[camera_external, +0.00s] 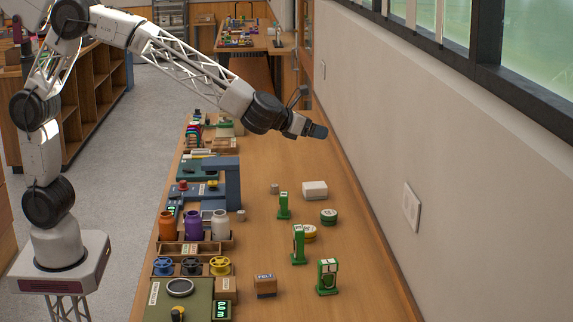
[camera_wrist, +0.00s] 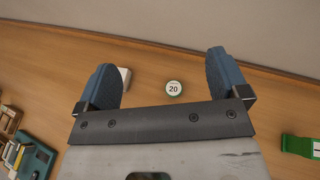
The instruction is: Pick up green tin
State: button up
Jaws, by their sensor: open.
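The green tin (camera_external: 328,216) is a short round tin with a dark green side and a pale lid. It stands on the wooden bench right of the middle. In the wrist view the tin (camera_wrist: 174,88) shows from above, with a pale "20" label and a green rim, between the two fingers. My gripper (camera_external: 317,131) is open and empty, high above the bench and well apart from the tin. In the wrist view its blue fingers (camera_wrist: 163,68) are spread wide. The left finger partly hides a white box (camera_wrist: 126,76).
Bottles (camera_external: 193,225), spools and trays line the left edge. A wall (camera_external: 440,160) bounds the right.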

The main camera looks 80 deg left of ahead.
send_near(329, 213)
jog(key=shift+x, duration=1.25)
jog(key=shift+r, duration=0.15)
jog(key=shift+x, duration=1.35)
jog(key=shift+a, duration=0.1)
jog(key=shift+x, duration=2.5)
jog(key=c, duration=1)
jog(key=shift+o, duration=0.2)
